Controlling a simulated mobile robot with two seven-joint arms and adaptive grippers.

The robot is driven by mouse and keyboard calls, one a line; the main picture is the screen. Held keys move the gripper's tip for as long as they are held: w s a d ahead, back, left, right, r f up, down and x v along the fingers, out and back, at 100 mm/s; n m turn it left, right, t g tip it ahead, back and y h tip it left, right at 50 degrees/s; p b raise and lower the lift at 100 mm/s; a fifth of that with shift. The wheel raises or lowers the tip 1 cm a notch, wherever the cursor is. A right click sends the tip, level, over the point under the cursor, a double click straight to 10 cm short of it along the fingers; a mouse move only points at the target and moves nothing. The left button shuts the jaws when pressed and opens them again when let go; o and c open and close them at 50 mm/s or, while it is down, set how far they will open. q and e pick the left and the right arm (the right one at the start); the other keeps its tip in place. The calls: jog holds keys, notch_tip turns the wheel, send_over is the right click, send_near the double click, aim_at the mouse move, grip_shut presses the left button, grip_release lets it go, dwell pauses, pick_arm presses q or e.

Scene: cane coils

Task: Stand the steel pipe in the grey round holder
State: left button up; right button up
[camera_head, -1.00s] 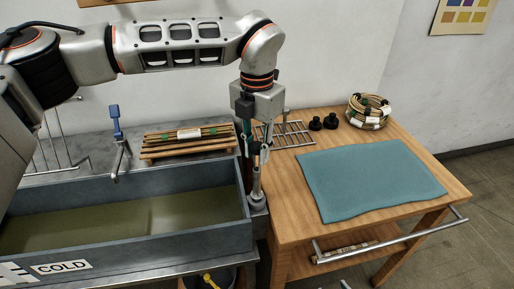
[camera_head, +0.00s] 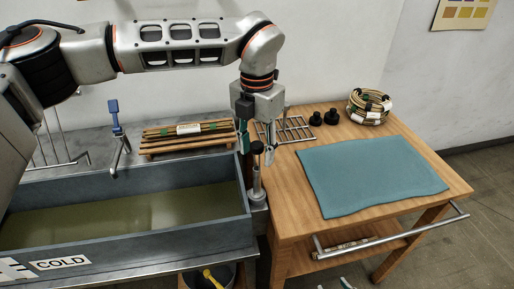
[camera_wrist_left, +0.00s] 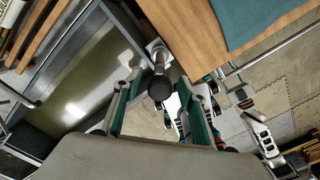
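The steel pipe (camera_head: 257,177) stands about upright in the grey round holder (camera_head: 257,198), at the right end of the sink. Its black top (camera_head: 257,147) also shows from above in the left wrist view (camera_wrist_left: 160,88), with the holder (camera_wrist_left: 157,47) beyond it. My left gripper (camera_head: 257,152) points down over the pipe. Its fingers are spread on either side of the black top, with gaps visible in the wrist view (camera_wrist_left: 158,108). My right gripper (camera_head: 334,284) shows only as two separate fingertips at the bottom edge.
The sink (camera_head: 120,215) with murky water lies left of the holder. The wooden table (camera_head: 285,205) stands right, with a teal mat (camera_head: 370,177), wire rack (camera_head: 290,130), two black pieces (camera_head: 323,118) and a cane coil (camera_head: 368,107). A cane bundle (camera_head: 188,133) lies behind the sink.

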pick_arm(q)
notch_tip(320, 180, up, 12)
dwell(0.6)
